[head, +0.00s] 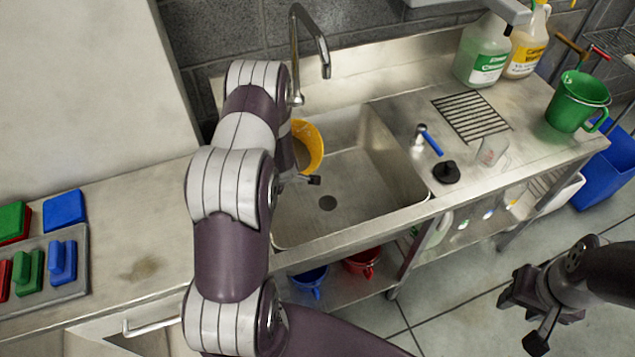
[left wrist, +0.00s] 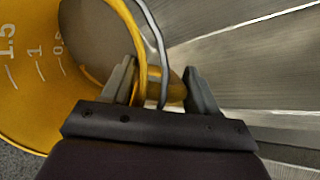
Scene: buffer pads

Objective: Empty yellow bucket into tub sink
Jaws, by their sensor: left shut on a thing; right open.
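The yellow bucket (head: 312,145) is at the left end of the tub sink (head: 375,150), partly hidden behind my left arm. It looks tilted. In the left wrist view the bucket (left wrist: 25,105) shows scale marks on its wall and a grey-brown round area; I cannot tell whether that is water or the bottom. My left gripper (left wrist: 160,88) is shut on the bucket, with its yellow edge and grey wire handle between the fingers. My right gripper (head: 523,313) is open and empty over the floor, right of the sink counter.
A tall faucet (head: 310,35) stands behind the sink. A blue-handled tool (head: 430,140), black plug (head: 446,172) and clear cup (head: 492,150) are right of the basin. A green bucket (head: 577,102) and jugs (head: 484,50) stand farther right. Colored pads (head: 63,260) lie at left.

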